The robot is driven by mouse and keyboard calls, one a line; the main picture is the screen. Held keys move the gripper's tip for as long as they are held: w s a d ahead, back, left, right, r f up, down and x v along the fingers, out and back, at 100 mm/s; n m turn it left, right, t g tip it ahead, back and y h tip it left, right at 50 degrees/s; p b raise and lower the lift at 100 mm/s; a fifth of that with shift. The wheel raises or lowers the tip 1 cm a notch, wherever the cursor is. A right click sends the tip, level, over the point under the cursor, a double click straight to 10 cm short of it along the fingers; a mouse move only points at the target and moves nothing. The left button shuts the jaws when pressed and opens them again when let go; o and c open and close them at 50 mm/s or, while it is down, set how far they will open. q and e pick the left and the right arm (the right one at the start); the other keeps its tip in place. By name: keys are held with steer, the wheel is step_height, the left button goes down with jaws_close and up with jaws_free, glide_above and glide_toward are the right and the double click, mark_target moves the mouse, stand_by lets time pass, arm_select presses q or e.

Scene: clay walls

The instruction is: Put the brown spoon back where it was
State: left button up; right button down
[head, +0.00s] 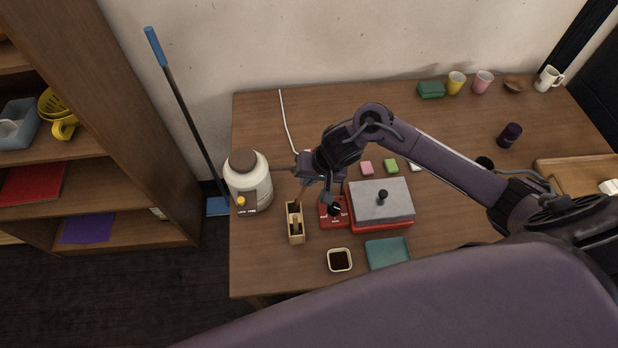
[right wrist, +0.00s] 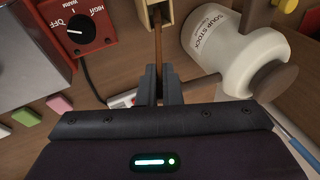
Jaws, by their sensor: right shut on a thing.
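The brown spoon (right wrist: 157,50) is a thin brown stick in the right wrist view, pointing away from my right gripper (right wrist: 160,88), which is shut on it. In the head view my right gripper (head: 306,178) is above the back end of the narrow wooden holder (head: 296,230). The holder is an upright, open-topped pale wooden box, and its edge shows at the top of the right wrist view (right wrist: 171,14). The spoon's far end reaches the holder's opening; I cannot tell how deep it sits. My left gripper is not in view.
A white soup stock jar (head: 250,184) stands close left of the holder. A red control box (head: 334,213) and a grey-lidded cooker (head: 381,203) are close right. A small dark-filled bowl (head: 340,260) and teal tray (head: 388,253) lie in front. The table's back middle is fairly clear.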

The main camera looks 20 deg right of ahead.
steer(key=shift+f, duration=0.55)
steer(key=c, duration=1.6)
jaws_free()
steer(key=shift+r, duration=0.2)
steer(key=p+v, duration=0.1)
steer(key=v, duration=1.2)
steer(key=shift+p, duration=0.4)
steer(key=shift+w+f, duration=0.1)
steer(key=shift+w, duration=0.05)
